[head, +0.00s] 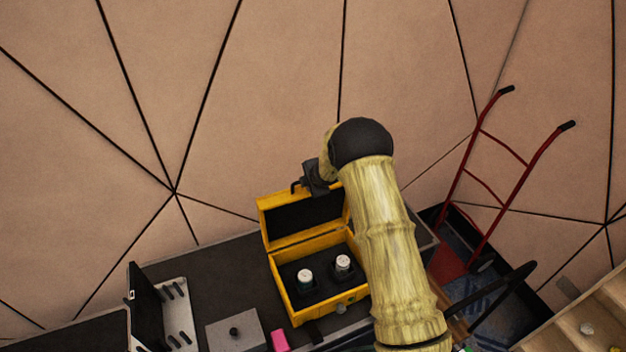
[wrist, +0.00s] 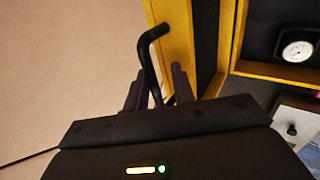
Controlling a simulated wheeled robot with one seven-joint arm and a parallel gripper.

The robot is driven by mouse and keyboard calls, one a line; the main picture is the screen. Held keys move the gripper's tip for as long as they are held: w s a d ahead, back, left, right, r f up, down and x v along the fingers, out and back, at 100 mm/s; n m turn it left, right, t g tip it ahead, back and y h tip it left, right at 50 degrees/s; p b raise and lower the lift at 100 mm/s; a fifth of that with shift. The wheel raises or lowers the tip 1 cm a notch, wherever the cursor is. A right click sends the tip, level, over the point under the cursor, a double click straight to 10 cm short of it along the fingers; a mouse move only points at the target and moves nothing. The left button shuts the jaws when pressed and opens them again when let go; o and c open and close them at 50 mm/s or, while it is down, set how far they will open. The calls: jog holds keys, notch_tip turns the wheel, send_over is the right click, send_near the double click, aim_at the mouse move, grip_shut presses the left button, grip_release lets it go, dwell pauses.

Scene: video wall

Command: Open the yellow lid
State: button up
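The yellow case (head: 283,290) stands on the dark table. Its yellow lid (head: 265,226) is swung up and stands raised at the back, showing its black lining. In the wrist view, the lid (wrist: 178,45) runs up past the fingers, edge on. A bent black handle (wrist: 145,50) by the lid reaches down between the fingers. My gripper (head: 312,178) is at the lid's upper edge. In the wrist view, the fingers (wrist: 160,90) are apart, with the handle near the left finger and a gap to the right one. Contact with the handle cannot be told.
Two white-topped round items (head: 305,275) sit in the case. A grey panel (head: 236,331), a pink object (head: 279,340) and a dark upright screen (head: 146,310) are at the left. A red hand truck (head: 478,180) leans on the right. The wall rises behind the lid.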

jog(key=v, duration=1.7)
jog(key=shift+b, duration=0.3)
jog(key=shift+s, duration=0.1)
jog(key=c, duration=0.4)
jog(key=shift+s+d, duration=0.15)
jog(key=shift+d, duration=0.05)
grip_shut()
jog(key=s+d+f+m+g+h+b, duration=0.1)
jog(key=s+d+f+m+b, duration=0.2)
jog(key=s+m, duration=0.4)
jog(key=s+d+f+m+g+h+b, duration=0.1)
jog(key=s+d+f+m+g+b, duration=0.1)
jog(key=s+m+b, duration=0.3)
jog(key=s+d+f+m+g+h+b, duration=0.1)
jog(key=s+d+f+m+b, duration=0.3)
jog(key=s+m, duration=0.6)
jog(key=s+f, duration=0.1)
jog(key=s, duration=0.5)
jog(key=shift+d+g+b, duration=0.3)
jog(key=shift+d+b, duration=0.1)
